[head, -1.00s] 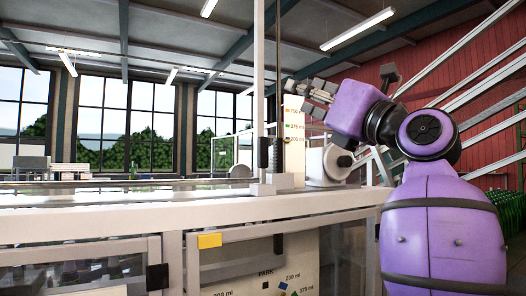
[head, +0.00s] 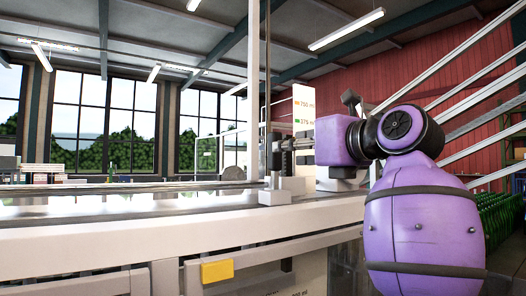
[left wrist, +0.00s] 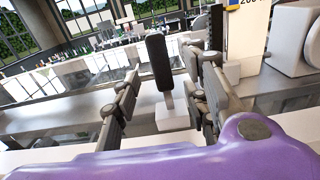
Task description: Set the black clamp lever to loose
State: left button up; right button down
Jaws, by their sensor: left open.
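The black clamp lever (left wrist: 158,62) shows in the left wrist view as a dark upright paddle above a white block (left wrist: 172,113), its top tilted slightly left. My left gripper (left wrist: 166,76) is open, with one finger on each side of the lever in that view and gaps between. I cannot tell whether the lever lies fully between the fingertips in depth. In the head view my left gripper (head: 287,148) is beside the post on the machine's top edge. There I cannot single out the lever from the dark fingers. My right gripper is not in view.
A white scale panel (head: 304,106) with coloured volume marks stands behind the gripper. A white round housing (left wrist: 292,40) is at right in the left wrist view. The machine's pale front rail (head: 130,238) carries a yellow tag (head: 217,271). The tabletop left of the post is clear.

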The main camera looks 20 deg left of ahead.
aim_at(275, 171)
pick_arm(q)
jog(key=p+x, duration=0.1)
jog(key=x, duration=0.6)
jog(key=shift+a+r, duration=0.1)
jog(key=shift+r, duration=0.05)
grip_shut()
